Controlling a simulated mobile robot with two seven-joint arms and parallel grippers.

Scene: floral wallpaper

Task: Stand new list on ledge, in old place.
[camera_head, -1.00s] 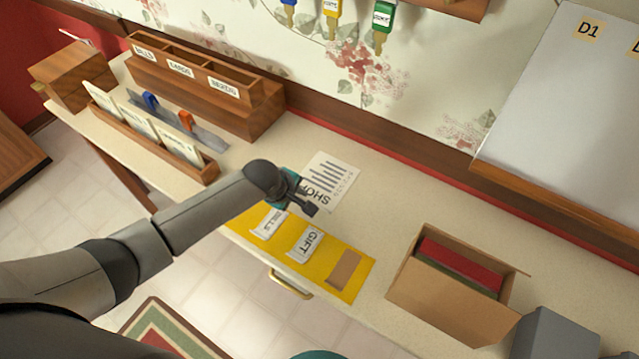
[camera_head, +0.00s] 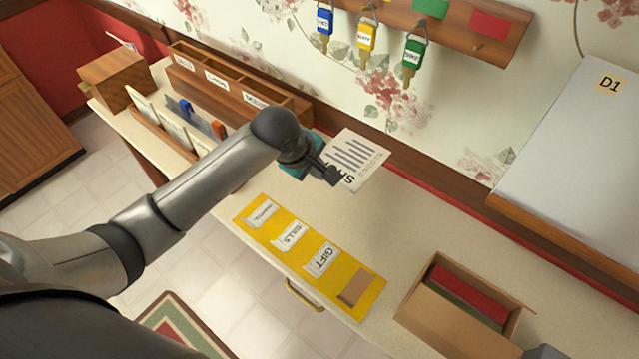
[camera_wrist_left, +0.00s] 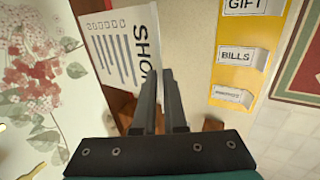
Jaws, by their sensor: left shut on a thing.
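The new list is a white card (camera_head: 358,158) with dark lines and large letters starting "SH". My left gripper (camera_head: 331,175) is shut on its lettered edge and holds it over the back of the desk near the wall. In the left wrist view the card (camera_wrist_left: 122,45) extends from the fingers (camera_wrist_left: 166,100) and reads "SHO", the rest hidden behind a finger. A wooden ledge (camera_head: 560,235) runs below the grey-white board marked D1 (camera_head: 570,130) at the right; its visible part looks bare.
A yellow strip (camera_head: 345,296) with labelled holders, such as GIFT and BILLS, lies along the desk's front. An open cardboard box (camera_head: 450,325) stands at the right. A wooden sorter (camera_head: 285,108) stands at the left. Tagged keys (camera_head: 366,40) hang above. The desk middle is clear.

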